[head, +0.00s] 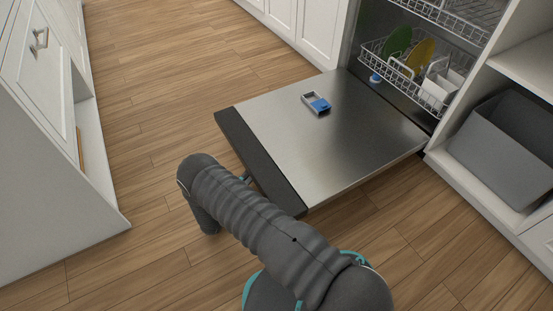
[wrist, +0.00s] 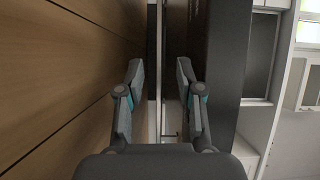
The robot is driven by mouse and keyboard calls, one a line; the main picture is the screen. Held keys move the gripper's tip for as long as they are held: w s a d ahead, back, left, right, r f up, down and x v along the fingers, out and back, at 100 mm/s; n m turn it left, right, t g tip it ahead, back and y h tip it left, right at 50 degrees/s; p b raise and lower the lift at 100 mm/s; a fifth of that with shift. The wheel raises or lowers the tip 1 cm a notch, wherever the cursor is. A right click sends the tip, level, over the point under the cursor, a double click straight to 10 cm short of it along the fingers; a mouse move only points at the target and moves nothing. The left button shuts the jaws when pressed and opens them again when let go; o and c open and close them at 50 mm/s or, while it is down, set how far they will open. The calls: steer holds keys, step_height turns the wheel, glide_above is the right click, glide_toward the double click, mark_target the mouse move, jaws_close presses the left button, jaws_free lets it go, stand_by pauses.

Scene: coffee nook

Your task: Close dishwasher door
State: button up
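The dishwasher door (head: 345,140) is folded down flat in the head view, its steel inner face up and a dark strip along its outer edge. A blue and grey dispenser (head: 316,103) is on that face. The dishwasher's lower rack (head: 375,55) is inside the opening. My gripper (wrist: 159,68) is open in the wrist view, its two fingers apart with no object clearly held. A dark panel, seemingly the door (wrist: 222,70), is just right of the fingers. In the head view my arm hides most of the gripper, near the door's outer edge; contact cannot be told.
The rack holds a green plate (head: 397,42) and a yellow plate (head: 421,54). A grey bin (head: 505,145) stands on a shelf to the right. White drawers (head: 45,75) line the left side. Wooden floor (head: 150,110) is clear between them and the door.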

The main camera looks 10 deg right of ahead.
steer(key=shift+s+d+m+g+h, duration=0.3)
steer(key=shift+d+m, duration=0.1)
steer(key=shift+d, duration=0.15)
steer(key=shift+s+d+m+g+h, duration=0.2)
steer(key=shift+s+d+m+g, duration=0.15)
steer(key=shift+d, duration=0.5)
steer(key=x, duration=1.3)
steer(key=shift+w+d+b, duration=0.1)
steer(key=shift+d+b, duration=0.1)
steer(key=shift+b, duration=0.2)
jaws_close()
